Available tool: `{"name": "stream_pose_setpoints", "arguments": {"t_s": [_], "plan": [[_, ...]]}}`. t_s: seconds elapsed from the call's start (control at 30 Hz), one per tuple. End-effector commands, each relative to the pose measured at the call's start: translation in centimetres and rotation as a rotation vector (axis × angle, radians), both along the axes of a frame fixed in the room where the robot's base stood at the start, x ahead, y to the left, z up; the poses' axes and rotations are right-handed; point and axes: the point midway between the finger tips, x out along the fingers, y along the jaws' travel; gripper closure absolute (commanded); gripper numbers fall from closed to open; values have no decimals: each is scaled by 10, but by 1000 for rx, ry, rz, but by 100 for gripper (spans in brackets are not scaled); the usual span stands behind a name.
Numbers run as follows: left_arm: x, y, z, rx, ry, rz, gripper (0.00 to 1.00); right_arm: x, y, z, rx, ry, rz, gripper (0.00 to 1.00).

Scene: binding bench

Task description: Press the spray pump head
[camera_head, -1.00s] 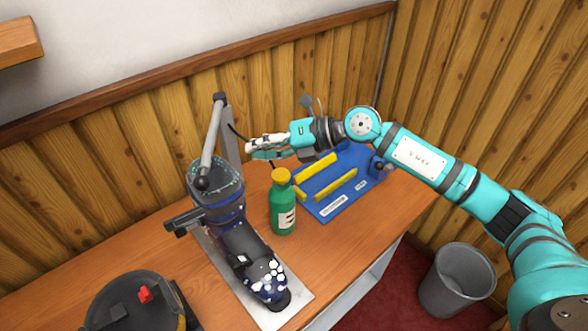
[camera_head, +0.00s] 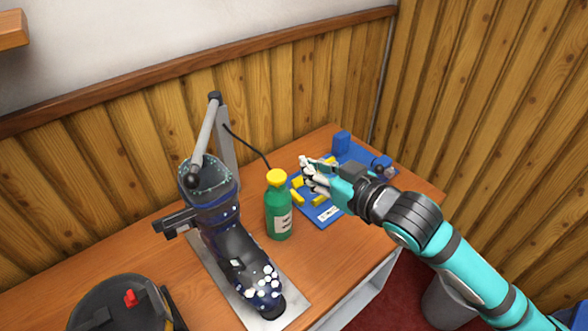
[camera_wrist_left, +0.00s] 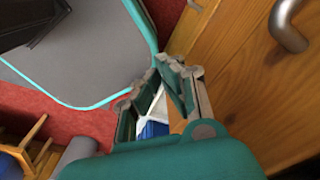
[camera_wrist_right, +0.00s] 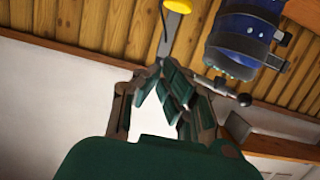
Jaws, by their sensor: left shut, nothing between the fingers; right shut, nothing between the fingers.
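A green spray bottle (camera_head: 278,214) with a pale label and a yellow top (camera_head: 277,178) stands upright on the wooden bench. The yellow top also shows at the upper edge of the right wrist view (camera_wrist_right: 177,5). My right gripper (camera_head: 304,165) is shut and empty, a little right of the bottle and above the blue mat, apart from the yellow top. Its fingers (camera_wrist_right: 160,68) meet in the right wrist view. My left gripper (camera_wrist_left: 160,66) is shut and empty in the left wrist view, away from the bottle; it is outside the head view.
A dark blue boot-shaped device (camera_head: 232,245) on a metal plate, with a grey lever stand (camera_head: 223,140), stands close left of the bottle. A blue mat (camera_head: 322,213) with yellow pieces lies behind right. A round black item (camera_head: 118,310) is at front left.

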Motion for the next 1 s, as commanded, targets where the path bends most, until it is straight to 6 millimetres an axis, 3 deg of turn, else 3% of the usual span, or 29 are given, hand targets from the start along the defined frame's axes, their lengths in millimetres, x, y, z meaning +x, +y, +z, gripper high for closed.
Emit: {"name": "stream_pose_setpoints", "arguments": {"t_s": [0.47,0.77,1.0], "plan": [[-1,0,2,0,1,0,100,2,4,-3,4,19,4,100],[-2,0,20,-1,2,0,100,44,35,-12,5,19,3,100],[-2,0,35,0,3,0,100,78,59,-31,2,24,3,100]]}}
